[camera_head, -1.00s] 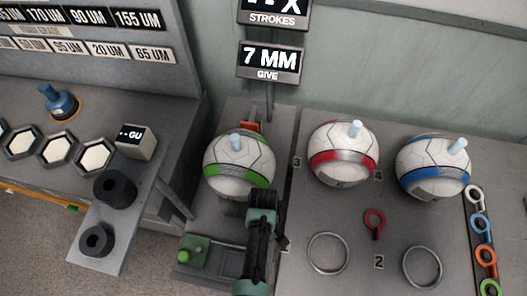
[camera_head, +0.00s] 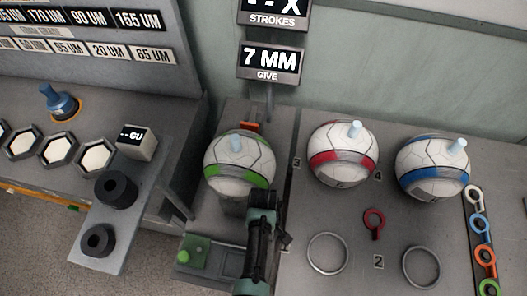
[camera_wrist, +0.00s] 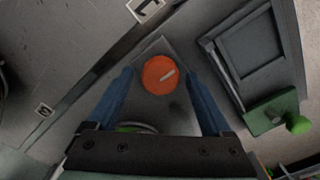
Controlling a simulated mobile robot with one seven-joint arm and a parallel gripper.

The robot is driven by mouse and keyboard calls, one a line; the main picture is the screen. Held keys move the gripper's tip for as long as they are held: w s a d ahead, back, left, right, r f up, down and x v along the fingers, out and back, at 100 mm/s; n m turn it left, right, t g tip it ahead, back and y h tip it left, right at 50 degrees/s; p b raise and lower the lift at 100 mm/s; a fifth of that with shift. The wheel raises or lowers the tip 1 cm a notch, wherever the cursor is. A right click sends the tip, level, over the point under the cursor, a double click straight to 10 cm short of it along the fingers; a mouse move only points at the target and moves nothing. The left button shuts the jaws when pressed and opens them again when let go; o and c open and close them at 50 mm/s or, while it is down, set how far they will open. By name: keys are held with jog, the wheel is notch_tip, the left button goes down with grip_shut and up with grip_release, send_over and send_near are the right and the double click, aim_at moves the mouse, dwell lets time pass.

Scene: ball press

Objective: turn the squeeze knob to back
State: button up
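The orange round knob (camera_wrist: 158,75) sits on a square grey plate in the wrist view. A pale pointer mark on it points right and slightly up in that view. My gripper (camera_wrist: 157,70) has its two blue fingers apart, one on either side of the knob, with visible gaps. Whether the tips are level with the knob or above it I cannot tell. In the head view my gripper (camera_head: 262,200) points down in front of the ball with the green band (camera_head: 239,165); the knob is hidden there.
A green block with a round knob (camera_head: 196,252) stands left of my arm; the green knob also shows in the wrist view (camera_wrist: 298,124). Red-banded (camera_head: 342,153) and blue-banded (camera_head: 432,167) balls stand right. A sign (camera_head: 271,64) reads "7 MM GIVE". Rings lie at the right.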

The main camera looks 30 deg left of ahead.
jog(key=shift+r, duration=0.1)
notch_tip(320, 180, up, 13)
jog(key=p, duration=0.1)
dwell(0.6)
dwell(0.5)
